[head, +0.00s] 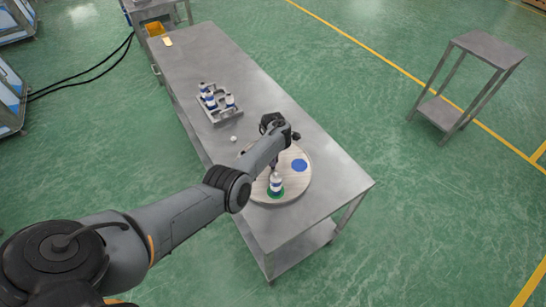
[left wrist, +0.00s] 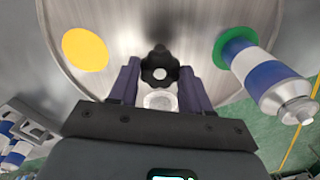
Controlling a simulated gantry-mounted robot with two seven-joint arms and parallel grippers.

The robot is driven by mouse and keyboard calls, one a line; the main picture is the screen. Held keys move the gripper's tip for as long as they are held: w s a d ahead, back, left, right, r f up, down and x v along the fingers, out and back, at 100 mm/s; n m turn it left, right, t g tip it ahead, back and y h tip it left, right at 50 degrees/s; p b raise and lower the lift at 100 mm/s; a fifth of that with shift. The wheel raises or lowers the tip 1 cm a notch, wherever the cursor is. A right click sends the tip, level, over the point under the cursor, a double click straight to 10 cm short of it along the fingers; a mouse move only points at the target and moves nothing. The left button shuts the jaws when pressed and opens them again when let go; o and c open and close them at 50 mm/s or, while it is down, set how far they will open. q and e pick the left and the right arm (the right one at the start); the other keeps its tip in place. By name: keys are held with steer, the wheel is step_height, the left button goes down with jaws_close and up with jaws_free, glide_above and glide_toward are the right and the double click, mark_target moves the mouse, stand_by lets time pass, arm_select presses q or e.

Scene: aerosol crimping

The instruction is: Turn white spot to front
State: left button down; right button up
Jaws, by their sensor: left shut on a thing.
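A white-and-blue can (head: 277,182) stands on the green spot. The left wrist view shows the yellow spot (left wrist: 85,49), the can (left wrist: 268,80) on green, and a whitish disc (left wrist: 160,101), apparently the white spot, partly hidden between the fingers. My left gripper (left wrist: 160,82) is shut on the black knob (left wrist: 160,67) at the turntable's middle. My right gripper is not in view.
A grey rack (head: 222,115) with several white-and-blue cans stands behind the turntable. A small white piece (head: 233,139) lies between them. The table's right end (head: 335,180) is bare. A separate metal stand (head: 485,45) is apart at the right.

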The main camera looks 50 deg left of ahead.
arm_select(q)
steer(key=shift+n+b, duration=0.8)
steer(key=shift+n, duration=1.4)
steer(key=shift+n+b, duration=0.3)
steer(key=shift+n, duration=0.1)
steer(key=shift+c, duration=2.4)
jaws_free()
steer(key=shift+r, duration=0.1)
step_height(320, 180, up, 11)
steer(key=p, duration=0.3)
steer(key=shift+f, duration=0.2)
steer(key=shift+a, duration=0.1)
